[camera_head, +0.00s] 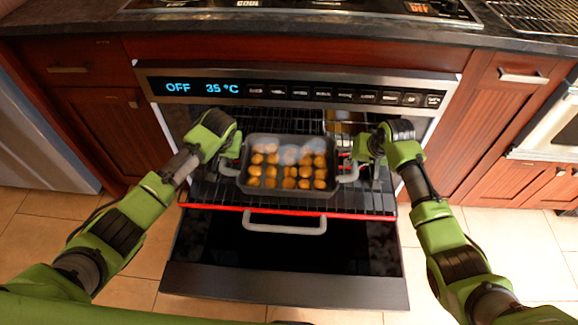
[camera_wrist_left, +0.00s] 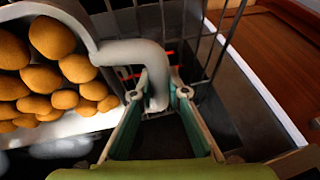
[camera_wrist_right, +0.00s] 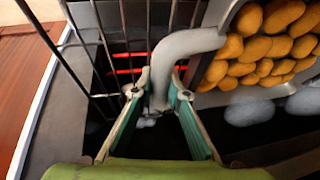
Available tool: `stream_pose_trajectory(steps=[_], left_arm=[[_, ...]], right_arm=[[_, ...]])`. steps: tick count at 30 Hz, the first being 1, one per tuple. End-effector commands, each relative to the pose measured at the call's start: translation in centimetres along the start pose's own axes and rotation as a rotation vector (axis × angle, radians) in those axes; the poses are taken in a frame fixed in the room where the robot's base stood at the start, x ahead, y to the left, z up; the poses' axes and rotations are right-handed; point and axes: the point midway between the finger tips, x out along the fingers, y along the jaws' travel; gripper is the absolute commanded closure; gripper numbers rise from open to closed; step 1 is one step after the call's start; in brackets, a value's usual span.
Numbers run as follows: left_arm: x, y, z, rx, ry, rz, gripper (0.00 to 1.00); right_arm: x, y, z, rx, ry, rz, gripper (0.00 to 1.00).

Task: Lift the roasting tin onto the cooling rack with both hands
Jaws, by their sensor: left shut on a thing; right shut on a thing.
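My left gripper (camera_head: 231,155) is shut on the tin's left handle, a bent grey bar that fills the jaws in the left wrist view (camera_wrist_left: 158,95). My right gripper (camera_head: 352,160) is shut on the right handle, also seen between the fingers in the right wrist view (camera_wrist_right: 160,95). The cooling rack (camera_head: 530,14) is on the dark counter at the top right.
The control panel (camera_head: 300,92) reads OFF and 35 °C. A dark stove top (camera_head: 310,6) lies on the counter (camera_head: 250,24) left of the rack. Wooden cabinets (camera_head: 505,120) flank the oven.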

Motion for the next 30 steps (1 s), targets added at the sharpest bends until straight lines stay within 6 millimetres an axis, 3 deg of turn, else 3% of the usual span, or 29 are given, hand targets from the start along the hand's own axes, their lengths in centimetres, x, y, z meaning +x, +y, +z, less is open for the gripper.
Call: stream_pose_trajectory(steps=[14,30], left_arm=[[-0.8,-0.2,-0.6,-0.001,0.006,0.0,1.0],[-4.4,-0.9,-2.0,-0.001,0.006,0.0,1.0]], right_arm=[[-0.8,-0.2,-0.5,0.0,0.006,-0.002,1.0],[-4.4,-1.0,-2.0,0.0,0.006,-0.002,1.0]])
